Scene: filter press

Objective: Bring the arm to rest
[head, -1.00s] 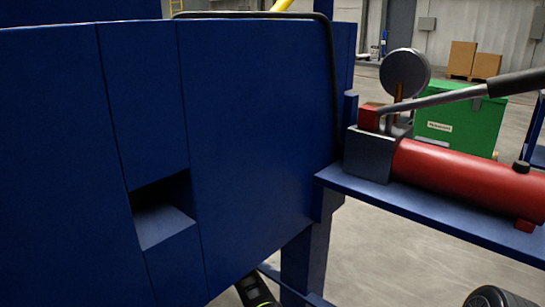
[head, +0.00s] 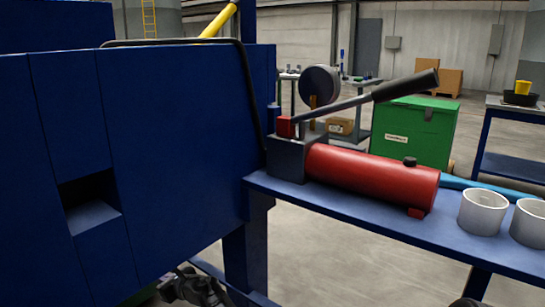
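A dark, jointed part that looks like my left gripper (head: 195,288) shows at the bottom edge, low beside the blue press frame. It is partly cut off, and I cannot make out its fingers or anything held. A small dark piece at the bottom right edge seems to be part of my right arm; its gripper is out of view. The red hand pump (head: 370,178) lies on the blue shelf (head: 350,215), with its black-gripped lever (head: 405,86) slanting up to the right. No gripper touches the lever. A round gauge (head: 320,86) stands behind the pump block.
The big blue press (head: 180,160) fills the left, with a square recess in its face. Two white cups (head: 483,212) (head: 528,223) stand on the shelf's right end. A green chest (head: 412,132) and a blue side table (head: 515,165) stand behind. Floor shows below the shelf.

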